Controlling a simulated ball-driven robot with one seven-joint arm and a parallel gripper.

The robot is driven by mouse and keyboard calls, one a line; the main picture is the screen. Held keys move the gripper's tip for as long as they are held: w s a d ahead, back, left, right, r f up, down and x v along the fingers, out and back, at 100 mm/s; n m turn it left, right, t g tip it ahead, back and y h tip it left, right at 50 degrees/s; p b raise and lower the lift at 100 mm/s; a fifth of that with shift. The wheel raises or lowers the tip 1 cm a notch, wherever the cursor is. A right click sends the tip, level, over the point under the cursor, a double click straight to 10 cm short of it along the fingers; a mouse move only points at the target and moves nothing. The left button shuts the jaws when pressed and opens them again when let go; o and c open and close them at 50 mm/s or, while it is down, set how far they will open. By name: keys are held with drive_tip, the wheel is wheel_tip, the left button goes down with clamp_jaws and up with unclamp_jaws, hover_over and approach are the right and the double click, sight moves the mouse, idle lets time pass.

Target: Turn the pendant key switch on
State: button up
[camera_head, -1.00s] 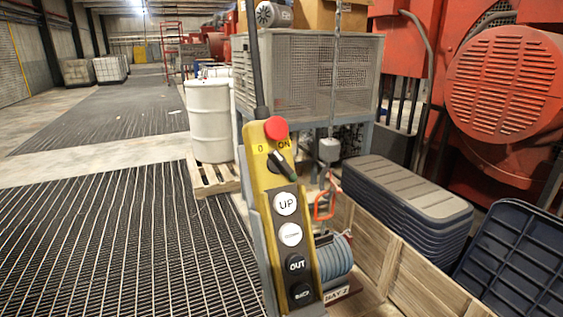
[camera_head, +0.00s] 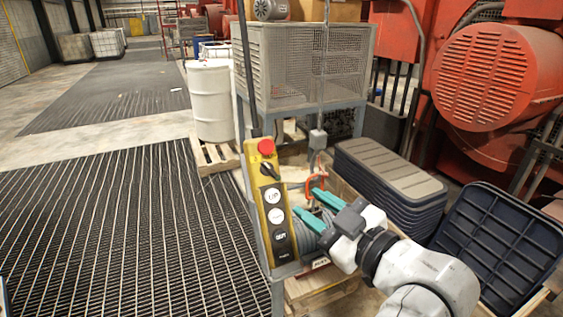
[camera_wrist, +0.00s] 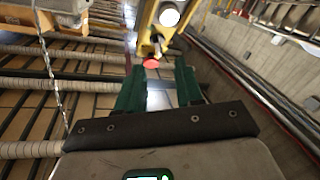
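The yellow pendant (camera_head: 290,246) stands upright in the head view, with a red button (camera_head: 266,147) at its top. The black key switch (camera_head: 269,170) is just below the red button, with its lever slanting down to the right. I cannot read its setting. UP and other round buttons run below it. My gripper (camera_head: 307,201) is open and empty, its teal fingers apart, right of and lower than the switch. In the wrist view, the pendant (camera_wrist: 148,32) and red button (camera_wrist: 151,64) appear beyond the gap between the fingers (camera_wrist: 158,88); the switch is unclear there.
A coiled hose (camera_head: 312,232) is behind my gripper and an orange hook (camera_head: 315,182) is near its fingertips. Stacked grey lids (camera_head: 385,172) and a dark blue crate (camera_head: 500,240) are to the right. A white drum (camera_head: 212,105) stands behind left. The grated floor at left is clear.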

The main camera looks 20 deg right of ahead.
sight(271, 170)
drive_tip(key=b, duration=0.3)
drive_tip(key=w+b, duration=0.1)
drive_tip(key=b, duration=0.2)
drive_tip(key=w+b, duration=0.1)
drive_tip(key=b, duration=0.2)
drive_tip(key=shift+a+r+n, duration=0.25)
drive_tip(key=shift+r+n, duration=0.05)
drive_tip(key=shift+r, duration=0.05)
drive_tip(key=b, duration=0.3)
drive_tip(key=shift+w+a+r, duration=0.1)
drive_tip(key=shift+w+a, duration=0.05)
drive_tip(key=shift+w, duration=0.05)
drive_tip(key=x, duration=0.5)
drive_tip(key=b+x, duration=0.1)
drive_tip(key=x, duration=0.2)
drive_tip(key=shift+r, duration=0.4)
drive_tip(key=shift+c, duration=0.5)
clamp_jaws()
